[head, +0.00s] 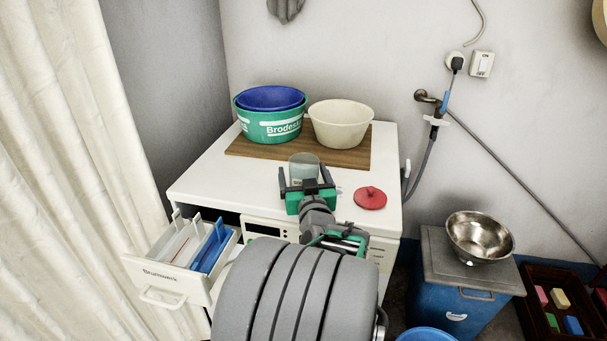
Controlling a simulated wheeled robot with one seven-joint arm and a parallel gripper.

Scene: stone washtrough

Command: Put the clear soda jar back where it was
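The clear soda jar (304,164) stands upright, without a lid, over the front edge of the brown board on top of the white washing machine (215,182). My gripper (306,180) is at the jar, with one dark finger on each side of it. The jar's lower part is hidden behind the gripper. I cannot tell whether the fingers touch the jar or whether it rests on the surface. A red lid (370,198) with a knob lies on the machine top to the right of my gripper.
A green tub (270,128) holding a blue basin (270,98) and a cream bowl (341,122) stand on the brown board (245,148). The detergent drawer (168,280) is pulled out at front left. A steel bowl (480,238) sits on a blue bin (455,310) at right.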

